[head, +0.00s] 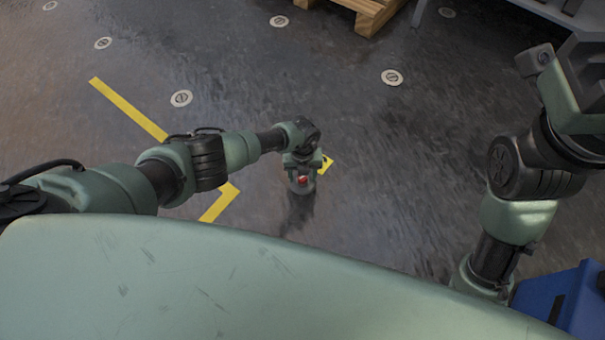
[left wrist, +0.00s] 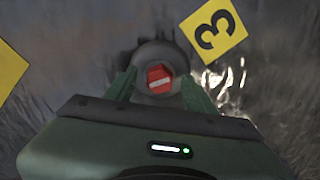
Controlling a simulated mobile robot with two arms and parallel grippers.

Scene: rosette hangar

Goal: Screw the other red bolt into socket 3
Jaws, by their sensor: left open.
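The red bolt (left wrist: 159,79) shows its hexagonal head from above in the left wrist view, with a pale bar across it. It sits over a round grey socket (left wrist: 152,56), beside the yellow plate marked 3 (left wrist: 213,30). How deep the bolt sits is hidden. My left gripper (left wrist: 158,76) is open, with one green finger on each side of the bolt. I cannot tell whether the fingers touch it.
Yellow floor lines (head: 128,108) run left of the socket. Several round floor discs (head: 181,98) lie around. A wooden pallet (head: 368,10) is at the top, and a blue container (head: 562,300) at the lower right. The floor right of the socket is clear.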

